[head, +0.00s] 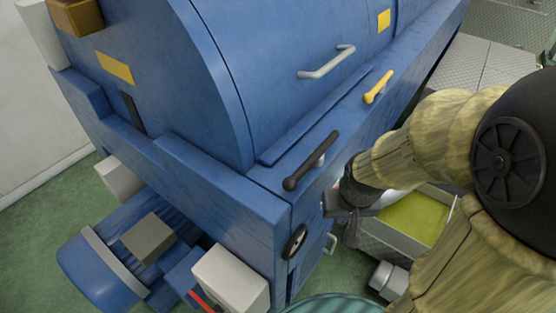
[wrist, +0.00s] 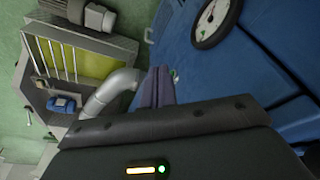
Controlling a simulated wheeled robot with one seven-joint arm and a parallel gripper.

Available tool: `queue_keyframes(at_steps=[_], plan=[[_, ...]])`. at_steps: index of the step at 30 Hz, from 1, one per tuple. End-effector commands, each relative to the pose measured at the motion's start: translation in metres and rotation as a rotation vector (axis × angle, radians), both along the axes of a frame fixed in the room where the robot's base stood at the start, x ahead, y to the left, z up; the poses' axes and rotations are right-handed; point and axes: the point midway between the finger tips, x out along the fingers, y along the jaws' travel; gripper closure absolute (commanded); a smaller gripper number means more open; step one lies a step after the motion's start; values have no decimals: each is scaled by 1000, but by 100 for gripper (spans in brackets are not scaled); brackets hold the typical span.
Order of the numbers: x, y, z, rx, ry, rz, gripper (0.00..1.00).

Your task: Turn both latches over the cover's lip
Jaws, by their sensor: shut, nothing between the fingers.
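The blue curved cover (head: 290,40) has a grey bar handle (head: 326,62) and a straight lip (head: 315,118) along its lower edge. A black latch (head: 311,160) and, farther back, a yellow latch (head: 378,87) sit on the ledge beside the lip. Both lie roughly along the lip, and I cannot tell that either crosses it. My gripper (head: 338,208) is below and right of the black latch, by the machine's side, apart from both latches. In the wrist view its shut fingers (wrist: 161,87) hold nothing. Neither latch is visible there.
A round gauge (head: 295,242) is on the machine's side near my gripper; it also shows in the wrist view (wrist: 215,20). A metal tank with yellow-green contents (head: 415,218) and a grey pipe (wrist: 108,92) are close by. A blue motor (head: 115,250) stands left on the green floor.

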Motion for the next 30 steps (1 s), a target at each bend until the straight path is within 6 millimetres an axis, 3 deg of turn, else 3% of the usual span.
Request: queue_keyframes(at_steps=[7, 11, 23, 30], plan=[[0, 0, 1, 0, 1, 2, 100], [5, 5, 15, -5, 13, 35, 100], [45, 51, 127, -68, 170, 368, 100], [73, 118, 193, -165, 348, 746, 100]])
